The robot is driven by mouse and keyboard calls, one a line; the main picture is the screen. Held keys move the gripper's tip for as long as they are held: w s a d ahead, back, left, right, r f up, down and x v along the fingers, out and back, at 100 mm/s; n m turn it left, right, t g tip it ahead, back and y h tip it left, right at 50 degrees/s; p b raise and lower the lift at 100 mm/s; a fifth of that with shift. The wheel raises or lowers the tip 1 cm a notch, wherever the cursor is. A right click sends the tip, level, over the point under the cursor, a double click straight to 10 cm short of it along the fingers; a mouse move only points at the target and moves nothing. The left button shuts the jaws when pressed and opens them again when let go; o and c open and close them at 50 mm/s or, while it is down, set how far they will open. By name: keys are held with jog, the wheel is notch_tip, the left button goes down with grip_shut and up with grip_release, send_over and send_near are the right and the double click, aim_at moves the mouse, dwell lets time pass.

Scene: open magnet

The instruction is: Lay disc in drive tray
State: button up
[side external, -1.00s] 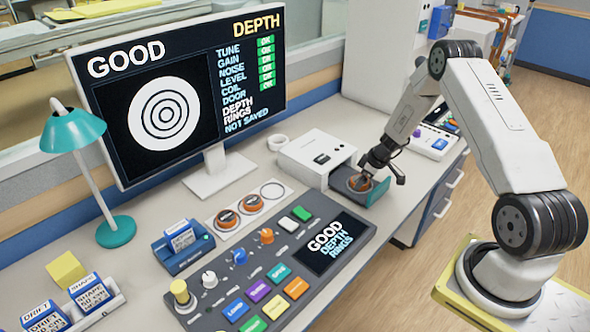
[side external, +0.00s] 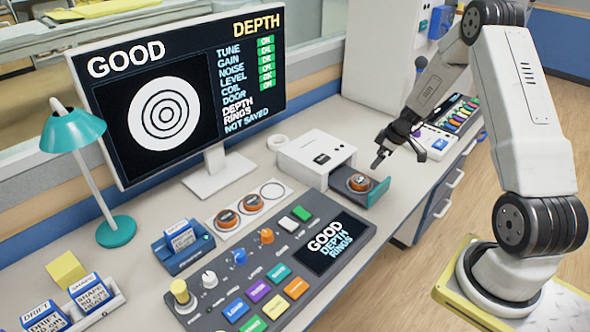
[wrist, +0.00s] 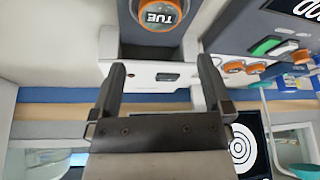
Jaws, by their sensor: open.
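The orange-rimmed disc (side external: 359,182) lies in the pulled-out drive tray (side external: 377,192) of the white drive unit (side external: 318,150). In the wrist view the disc (wrist: 158,14) shows the letters "TUE" at the top edge, partly cut off. My gripper (side external: 398,160) is open and empty, above and to the right of the tray, apart from the disc. In the wrist view its two fingers (wrist: 161,88) are spread apart with nothing between them.
Two more orange-rimmed discs (side external: 227,218) sit on a white strip (side external: 212,231) beside an empty ring mark. The button console (side external: 270,262) is in front, and the monitor (side external: 185,95) stands behind. A teal lamp (side external: 72,130) is at the left.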

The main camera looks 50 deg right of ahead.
jog(key=shift+v, duration=0.8)
jog(key=shift+a, duration=0.1)
jog(key=a+r+m+g, duration=0.1)
jog(key=a+r, duration=0.2)
jog(key=a, duration=0.5)
jog(key=a+r+g, duration=0.1)
jog(key=a+r, duration=0.2)
jog(key=a, duration=0.4)
jog(key=s+a+r+m, duration=0.1)
jog(key=s+a+r, duration=0.1)
jog(key=s+a, duration=0.3)
jog(key=s+a+r+m+h, duration=0.1)
jog(key=s+a, duration=0.4)
jog(key=a, duration=0.5)
jog(key=shift+s+r+m, duration=0.3)
jog(key=shift+r, duration=0.25)
